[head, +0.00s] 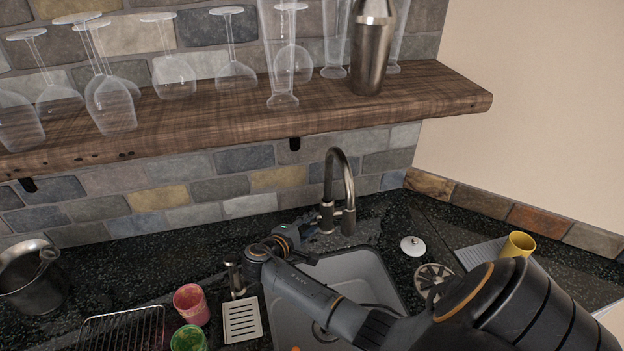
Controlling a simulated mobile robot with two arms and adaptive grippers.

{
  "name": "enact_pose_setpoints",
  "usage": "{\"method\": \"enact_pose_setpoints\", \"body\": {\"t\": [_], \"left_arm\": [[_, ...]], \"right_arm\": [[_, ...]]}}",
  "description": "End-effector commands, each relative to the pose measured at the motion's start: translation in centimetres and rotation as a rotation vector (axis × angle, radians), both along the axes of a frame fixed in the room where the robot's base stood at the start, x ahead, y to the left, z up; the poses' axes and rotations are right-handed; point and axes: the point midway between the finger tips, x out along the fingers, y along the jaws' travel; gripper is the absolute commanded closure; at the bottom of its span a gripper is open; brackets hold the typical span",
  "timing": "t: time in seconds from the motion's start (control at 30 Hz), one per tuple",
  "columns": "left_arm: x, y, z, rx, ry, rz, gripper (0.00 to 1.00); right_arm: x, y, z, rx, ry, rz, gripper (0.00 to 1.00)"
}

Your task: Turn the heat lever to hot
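The metal faucet (347,178) stands at the back of the sink (350,272), with a tall arched spout. A side part (327,214) sits low on the left of its base; I cannot tell for sure that it is the heat lever. My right arm reaches over the sink from the lower right. My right gripper (312,226) is at the left of the faucet base, very close to it. Its fingers are small and dark against the counter, so I cannot tell touching or apart, or open or shut. My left gripper is out of view.
A wooden shelf (240,115) with several upside-down glasses and a shaker (374,50) hangs above. A soap dispenser (235,280), red cup (191,304) and green cup (188,339) stand left of the sink. A white lid (413,246) and yellow cup (517,245) are at right.

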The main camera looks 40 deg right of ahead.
Motion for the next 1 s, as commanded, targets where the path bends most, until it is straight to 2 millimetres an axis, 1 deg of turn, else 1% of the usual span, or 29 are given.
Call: {"method": "enact_pose_setpoints", "body": {"t": [0.03, 0.13, 0.43, 0.47, 0.5, 0.57, 0.6, 0.87, 0.97, 1.0], "left_arm": [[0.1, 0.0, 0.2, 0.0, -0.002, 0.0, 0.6], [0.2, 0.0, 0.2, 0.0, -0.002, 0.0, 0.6], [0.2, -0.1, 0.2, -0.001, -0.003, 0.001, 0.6], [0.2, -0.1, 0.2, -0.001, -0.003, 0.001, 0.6], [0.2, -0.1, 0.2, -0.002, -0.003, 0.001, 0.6], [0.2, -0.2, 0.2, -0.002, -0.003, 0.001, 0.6], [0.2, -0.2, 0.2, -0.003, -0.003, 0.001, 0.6], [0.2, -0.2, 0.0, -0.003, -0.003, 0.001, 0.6], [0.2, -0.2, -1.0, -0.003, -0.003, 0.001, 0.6], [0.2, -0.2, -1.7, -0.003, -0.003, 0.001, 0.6]], "right_arm": [[0.1, -0.5, 0.0, -0.001, 0.001, -0.001, 0.7], [0.2, -0.9, -0.3, 0.001, 0.0, 0.0, 0.7], [0.2, -1.1, -0.4, 0.002, 0.0, -0.001, 0.7], [0.2, -1.1, -0.4, 0.002, 0.0, -0.001, 0.76], [0.2, -1.1, -0.4, 0.002, 0.0, -0.001, 0.84], [0.2, -1.1, -0.4, 0.001, -0.001, -0.001, 0.96], [0.2, -1.1, -0.4, 0.002, -0.001, 0.0, 1.0], [0.2, -1.1, -0.5, 0.0, -0.003, 0.0, 1.0], [0.2, -1.0, -1.1, -0.018, -0.032, 0.0, 1.0], [0.1, -1.0, -1.4, -0.03, -0.055, 0.0, 1.0]]}}
